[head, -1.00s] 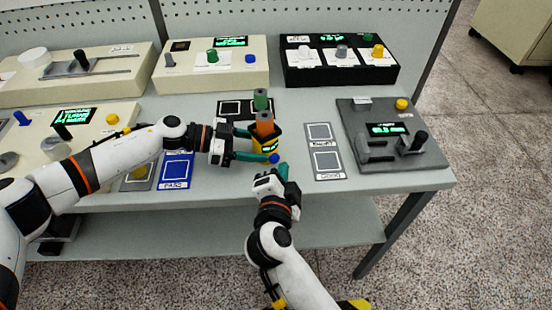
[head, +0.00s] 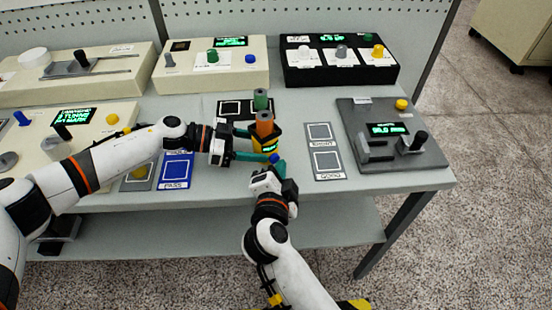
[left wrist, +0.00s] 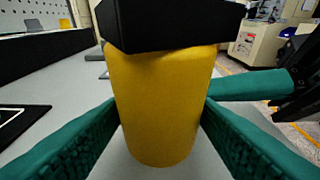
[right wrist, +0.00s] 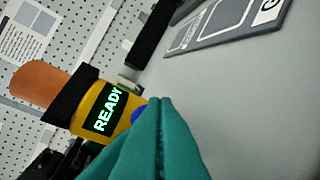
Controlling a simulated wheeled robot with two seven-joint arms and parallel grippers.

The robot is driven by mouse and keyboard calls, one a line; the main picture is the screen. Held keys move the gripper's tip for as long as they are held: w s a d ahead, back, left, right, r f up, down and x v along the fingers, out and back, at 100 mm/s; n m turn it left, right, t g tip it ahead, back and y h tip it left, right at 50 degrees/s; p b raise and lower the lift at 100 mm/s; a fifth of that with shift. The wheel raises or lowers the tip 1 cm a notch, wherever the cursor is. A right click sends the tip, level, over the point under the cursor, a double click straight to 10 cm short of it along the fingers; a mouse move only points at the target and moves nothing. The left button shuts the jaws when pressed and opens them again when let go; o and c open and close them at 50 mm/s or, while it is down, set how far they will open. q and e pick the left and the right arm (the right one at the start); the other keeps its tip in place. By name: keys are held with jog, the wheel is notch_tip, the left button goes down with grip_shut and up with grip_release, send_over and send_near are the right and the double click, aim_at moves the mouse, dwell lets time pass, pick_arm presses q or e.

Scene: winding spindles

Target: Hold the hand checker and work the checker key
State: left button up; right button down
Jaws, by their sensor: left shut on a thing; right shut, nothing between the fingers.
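The hand checker has a yellow body (head: 262,144), a black collar and an orange spindle (head: 264,123) standing in its top. My left gripper (head: 257,150) is shut on it; in the left wrist view its teal fingers press both sides of the yellow body (left wrist: 160,100). The checker stays upright. Its blue key (head: 273,157) faces my right gripper (head: 280,166), which is shut and empty, tips at the key. In the right wrist view the display (right wrist: 106,108) reads READY, and the closed tips (right wrist: 160,103) partly cover the blue key (right wrist: 138,113). I cannot tell whether they touch.
A green spindle (head: 261,98) stands on a black-framed mat (head: 228,109) behind the checker. The grey two-square mat (head: 322,141) and a dark grey device (head: 398,172) lie to the right. A blue PASS mat (head: 176,170) lies left, under my left arm. Larger consoles line the back.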

jog(key=shift+w+a, duration=0.3)
jog(key=shift+w, duration=0.2)
dwell(0.6)
jog(key=shift+s, duration=0.1)
jog(key=shift+s+d, duration=0.55)
jog(key=shift+s, duration=0.25)
jog(key=shift+s+d, duration=0.45)
jog(key=shift+s, duration=0.25)
jog(key=shift+s+d, duration=0.4)
jog(key=shift+s, duration=0.35)
jog(key=shift+s+d, duration=0.45)
jog(key=shift+s, duration=0.25)
pick_arm(q)
jog(key=o, duration=0.8)
jog(key=shift+o, duration=0.2)
jog(key=shift+a, duration=0.1)
